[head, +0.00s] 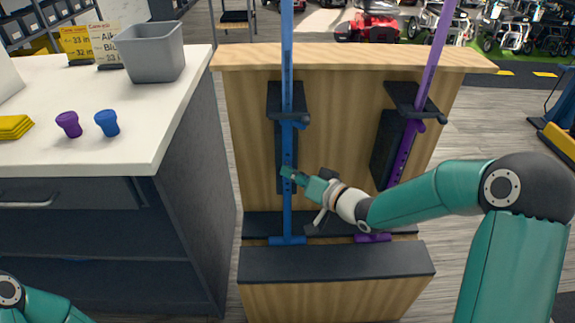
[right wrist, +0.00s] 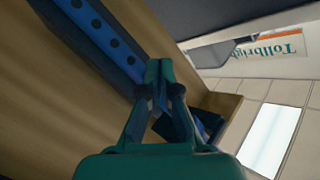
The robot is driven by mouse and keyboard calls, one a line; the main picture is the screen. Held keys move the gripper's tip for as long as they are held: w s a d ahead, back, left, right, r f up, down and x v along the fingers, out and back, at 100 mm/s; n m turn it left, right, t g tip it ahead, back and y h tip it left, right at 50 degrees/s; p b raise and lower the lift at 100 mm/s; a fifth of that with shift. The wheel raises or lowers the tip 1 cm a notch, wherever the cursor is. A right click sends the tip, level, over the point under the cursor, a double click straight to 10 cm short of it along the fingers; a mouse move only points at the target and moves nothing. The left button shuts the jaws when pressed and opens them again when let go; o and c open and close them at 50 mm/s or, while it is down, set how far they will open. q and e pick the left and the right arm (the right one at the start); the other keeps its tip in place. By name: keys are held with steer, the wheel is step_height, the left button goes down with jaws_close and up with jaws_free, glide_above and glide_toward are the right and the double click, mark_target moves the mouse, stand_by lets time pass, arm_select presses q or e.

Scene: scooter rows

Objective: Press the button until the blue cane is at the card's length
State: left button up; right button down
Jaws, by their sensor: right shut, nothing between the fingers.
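The blue cane (head: 287,60) stands upright in a black holder (head: 275,98) on the wooden stand, its foot on the dark ledge. Holes along the blue shaft (right wrist: 107,37) show in the right wrist view. My right gripper (head: 288,172) is shut and empty, its tips at the blue cane's lower shaft; I cannot tell if they touch it. In the right wrist view the shut fingertips (right wrist: 158,70) are beside the shaft. The button is not clearly visible. A white card (head: 104,45) and a yellow card (head: 75,45) stand on the counter, only partly readable. My left gripper is out of view.
A purple cane (head: 432,60) leans in the holder at right, partly behind my right arm. A grey bin (head: 150,55), a purple knob (head: 68,124), a blue knob (head: 107,123) and a yellow cloth-like stack (head: 14,127) are on the white counter (head: 110,160). A gap separates counter and stand.

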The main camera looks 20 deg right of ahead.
steer(key=shift+s, duration=0.1)
steer(key=s, duration=0.1)
steer(key=s+a+b, duration=0.1)
steer(key=s, duration=0.2)
steer(key=shift+s+a+b, duration=0.25)
steer(key=shift+s+b, duration=0.15)
steer(key=shift+f, duration=0.1)
stand_by(1.5)
